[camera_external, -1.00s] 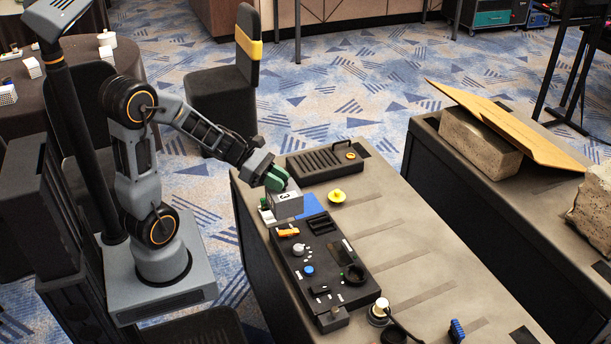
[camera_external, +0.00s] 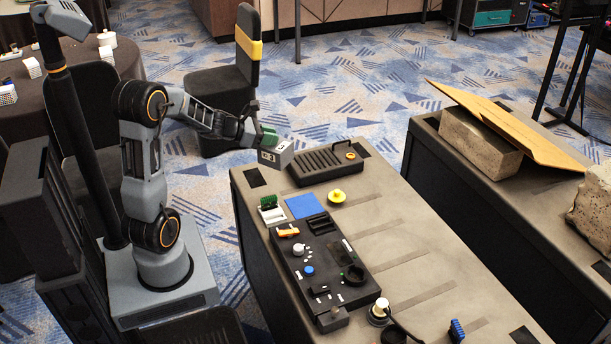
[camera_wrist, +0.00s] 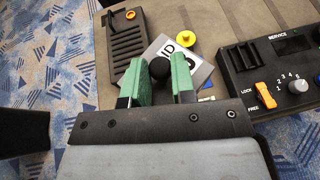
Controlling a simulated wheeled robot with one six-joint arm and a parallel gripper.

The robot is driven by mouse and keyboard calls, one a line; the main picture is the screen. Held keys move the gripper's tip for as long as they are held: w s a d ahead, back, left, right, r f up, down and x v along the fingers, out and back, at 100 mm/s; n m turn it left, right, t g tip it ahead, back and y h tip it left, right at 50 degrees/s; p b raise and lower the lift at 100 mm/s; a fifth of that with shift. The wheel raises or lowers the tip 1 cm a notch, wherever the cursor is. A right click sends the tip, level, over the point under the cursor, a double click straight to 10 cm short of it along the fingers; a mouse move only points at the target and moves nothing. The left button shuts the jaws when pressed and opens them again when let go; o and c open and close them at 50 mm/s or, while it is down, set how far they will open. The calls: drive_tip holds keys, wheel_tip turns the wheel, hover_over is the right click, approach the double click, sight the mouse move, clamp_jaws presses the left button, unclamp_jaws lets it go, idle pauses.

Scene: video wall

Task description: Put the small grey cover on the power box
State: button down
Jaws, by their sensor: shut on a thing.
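My gripper (camera_external: 267,138) has green finger pads and is shut on the small grey cover (camera_external: 277,155), a box-like piece with a printed label. In the wrist view, the green fingers (camera_wrist: 158,68) are on both sides of the cover's black knob, and the grey cover (camera_wrist: 203,66) shows beneath, marked "ID". The cover is in the air near the back left edge of the table. A small open white box with a green part (camera_external: 271,211), seemingly the power box, sits at the table's left edge, nearer the camera than the cover. Its inside is too small to make out.
A blue pad (camera_external: 302,206) lies bare beside the white box. A black control panel (camera_external: 322,262) with knobs and an orange switch stands in front. A black slotted box (camera_external: 325,167) is just right of the cover, and a yellow round part (camera_external: 337,196) lies nearby.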

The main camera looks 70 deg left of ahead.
drive_tip(key=shift+n+y, duration=0.8)
drive_tip(key=shift+y, duration=0.1)
drive_tip(key=a, duration=0.1)
drive_tip(key=w+a, duration=0.2)
drive_tip(key=shift+a+r, duration=0.2)
drive_tip(key=shift+a, duration=0.15)
drive_tip(key=shift+w+a+f+p, duration=0.25)
drive_tip(key=shift+w+a+f, duration=0.8)
drive_tip(key=shift+w+f, duration=0.9)
drive_tip(key=shift+w+a+f+p, duration=0.25)
drive_tip(key=shift+w+a+f, duration=0.8)
drive_tip(key=shift+w+f, duration=0.95)
drive_tip(key=shift+w+a+f+p, duration=0.25)
drive_tip(key=shift+w+a+f, duration=0.8)
drive_tip(key=shift+w+f, duration=0.9)
drive_tip(key=shift+s+f+b, duration=0.35)
drive_tip(key=shift+f, duration=0.2)
drive_tip(key=c, duration=1)
unclamp_jaws()
drive_tip(key=shift+r, duration=0.1)
drive_tip(key=shift+o, duration=0.2)
